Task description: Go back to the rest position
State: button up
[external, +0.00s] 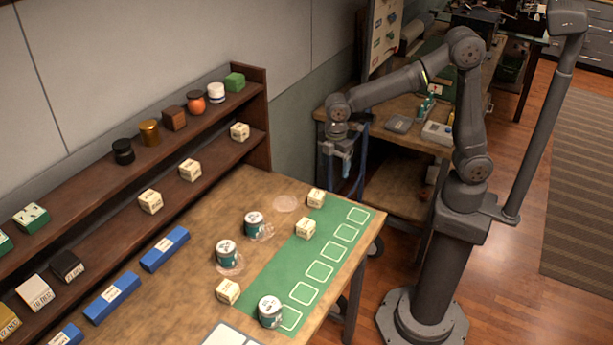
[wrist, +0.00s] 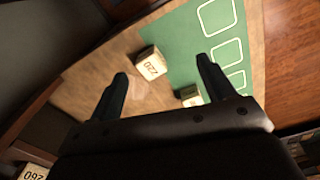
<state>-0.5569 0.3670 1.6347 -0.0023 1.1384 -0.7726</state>
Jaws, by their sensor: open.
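My gripper (external: 341,162) hangs in the air beyond the far right corner of the wooden table, fingers downward. In the wrist view my gripper (wrist: 165,82) has its two dark fingers spread wide, with nothing held between them. The external view shows two cream blocks near the mat's far end, one (external: 316,198) at the corner and one (external: 305,228) nearer.
Teal-and-white cans (external: 254,223) stand on the table, one (external: 270,311) on the mat, some beside clear round discs. Another cream block (external: 228,291) lies left of the mat. A two-tier shelf (external: 255,110) holds jars and blocks. A cluttered workbench (external: 390,140) stands behind my arm.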

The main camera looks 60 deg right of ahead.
jog(key=s+d+f, duration=0.2)
jog(key=s+d, duration=0.1)
jog(key=s, duration=0.4)
jog(key=shift+s+d+f, duration=0.25)
jog(key=shift+s+d, duration=0.05)
jog(key=o, duration=0.6)
jog(key=shift+c, duration=0.2)
jog(key=shift+a, duration=0.1)
